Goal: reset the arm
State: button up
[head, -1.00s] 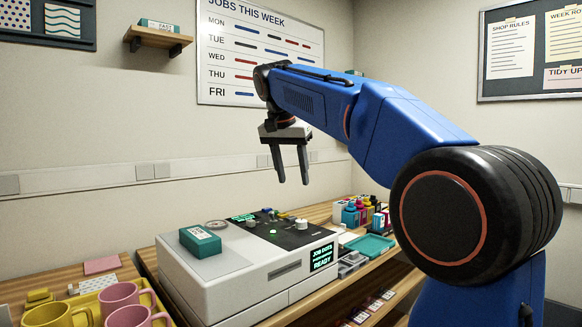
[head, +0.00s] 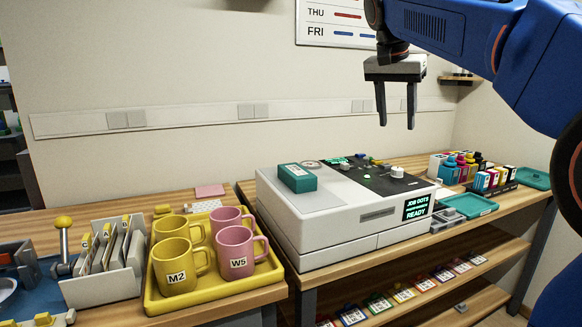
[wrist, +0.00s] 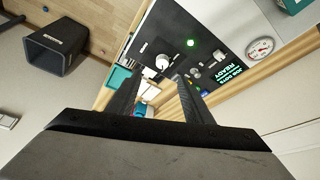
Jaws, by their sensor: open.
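My gripper (head: 396,104) hangs from my blue arm at the upper right of the head view, fingers pointing down. It is open, with nothing between its fingers, above the right part of the white printer (head: 345,235). The printer's screen (head: 417,207) reads "JOB DOTS" and "READY". In the wrist view my gripper's two dark fingers (wrist: 157,95) stand apart, with the printer's dark top panel (wrist: 195,30) beyond them.
A teal box (head: 297,178) lies on the printer. A yellow tray (head: 213,290) at left holds yellow and pink mugs, labelled M2 and W5 in front. Ink bottles (head: 462,163) and a teal tray (head: 470,206) stand right of the printer. The wrist view shows a dark bin (wrist: 55,48).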

jog(key=s+f+n+y, duration=0.1)
jog(key=s+f+n, duration=0.3)
jog(key=s+f, duration=1.2)
jog(key=s+a+f+n+t+y, duration=0.1)
jog(key=s+f+n, duration=0.3)
jog(key=s+f, duration=1.2)
notch_tip(320, 180, down, 6)
jog(key=shift+a+r+n+t+y, duration=0.15)
jog(key=shift+a+n+t+y, duration=0.15)
jog(key=shift+n+y, duration=0.15)
